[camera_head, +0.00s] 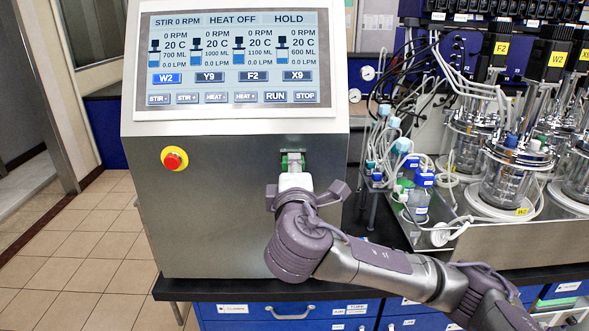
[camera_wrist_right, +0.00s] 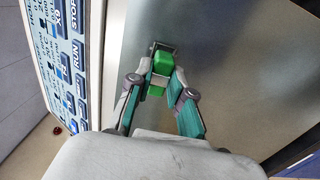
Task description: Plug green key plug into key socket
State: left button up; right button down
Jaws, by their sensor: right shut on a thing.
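The green key plug (camera_wrist_right: 161,66) is held between the fingertips of my right gripper (camera_wrist_right: 159,75) in the wrist view. Its far end is at the dark key socket (camera_wrist_right: 163,46) on the metal front panel. I cannot tell how deep it sits in the socket. In the head view the right gripper (camera_head: 294,165) reaches the panel below the screen, with a bit of the green plug (camera_head: 291,156) showing at the socket (camera_head: 293,152). My left gripper is not in view.
The control cabinet (camera_head: 190,220) carries a touchscreen (camera_head: 235,60) and a red emergency button (camera_head: 174,159). Bioreactor vessels (camera_head: 505,175), bottles (camera_head: 418,203) and tubing stand on the bench to the right. Blue drawers (camera_head: 290,312) are below. Open floor (camera_head: 70,260) lies at the left.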

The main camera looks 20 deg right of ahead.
jog(key=shift+w+d, duration=0.15)
jog(key=shift+w, duration=0.4)
jog(key=c, duration=1.1)
grip_release()
jog(key=shift+o, duration=0.2)
jog(key=o, duration=0.6)
jog(key=shift+c, duration=0.2)
